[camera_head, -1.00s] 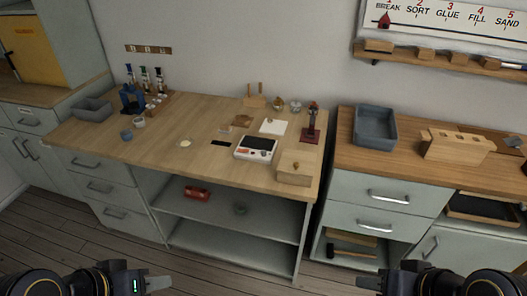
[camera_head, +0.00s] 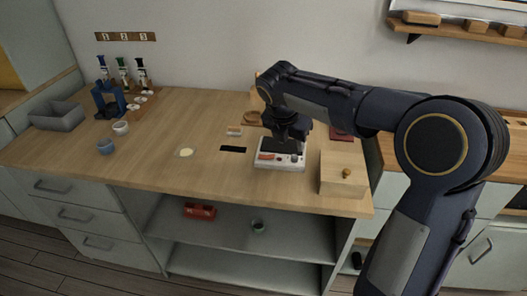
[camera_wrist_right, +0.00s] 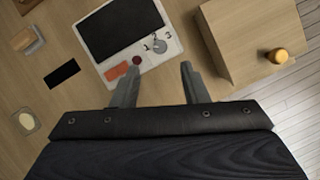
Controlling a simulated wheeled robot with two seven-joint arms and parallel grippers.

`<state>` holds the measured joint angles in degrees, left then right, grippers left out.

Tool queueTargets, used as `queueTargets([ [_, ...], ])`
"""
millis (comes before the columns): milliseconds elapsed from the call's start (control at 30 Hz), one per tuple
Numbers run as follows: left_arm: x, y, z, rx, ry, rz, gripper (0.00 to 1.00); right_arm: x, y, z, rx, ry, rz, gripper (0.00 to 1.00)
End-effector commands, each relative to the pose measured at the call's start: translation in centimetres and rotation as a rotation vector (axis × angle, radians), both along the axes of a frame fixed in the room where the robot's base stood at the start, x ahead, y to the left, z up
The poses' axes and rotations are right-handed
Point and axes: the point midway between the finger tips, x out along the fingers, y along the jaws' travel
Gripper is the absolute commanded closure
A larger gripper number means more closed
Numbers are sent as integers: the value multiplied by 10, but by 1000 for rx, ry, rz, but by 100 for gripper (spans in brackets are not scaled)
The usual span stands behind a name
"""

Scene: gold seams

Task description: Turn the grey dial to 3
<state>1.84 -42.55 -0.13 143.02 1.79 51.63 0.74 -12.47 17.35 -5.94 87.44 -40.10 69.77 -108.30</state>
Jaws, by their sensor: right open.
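A white device (camera_head: 266,164) with a dark screen sits on the wooden worktop. In the right wrist view the device (camera_wrist_right: 172,47) shows its grey dial (camera_wrist_right: 159,45) near one corner, beside a dark red button (camera_wrist_right: 136,60) and an orange-red bar (camera_wrist_right: 116,71). Small marks surround the dial; I cannot read its setting. My right gripper (camera_wrist_right: 159,68) is open and empty, its fingers pointing down toward the device's control edge, with the dial ahead of the gap between the fingertips. In the head view the right gripper (camera_head: 288,133) hides part of the device. My left gripper is out of view.
A wooden box (camera_head: 343,174) with a round knob stands close to the right of the device. A black slot (camera_head: 233,149) and a pale round dish (camera_head: 186,152) lie to the left. The worktop's front-left is clear.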

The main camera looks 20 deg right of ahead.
Motion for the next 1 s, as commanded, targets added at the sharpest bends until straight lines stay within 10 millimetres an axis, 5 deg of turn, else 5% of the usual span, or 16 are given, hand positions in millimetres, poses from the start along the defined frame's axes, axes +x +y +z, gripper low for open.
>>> queueTargets([
  [500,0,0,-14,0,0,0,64,16,-21,-65,-5,7,11,60],
  [867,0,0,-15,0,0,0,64,18,-24,-71,-5,5,10,60],
  [1000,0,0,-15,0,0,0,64,18,-24,-71,-5,5,10,74],
])
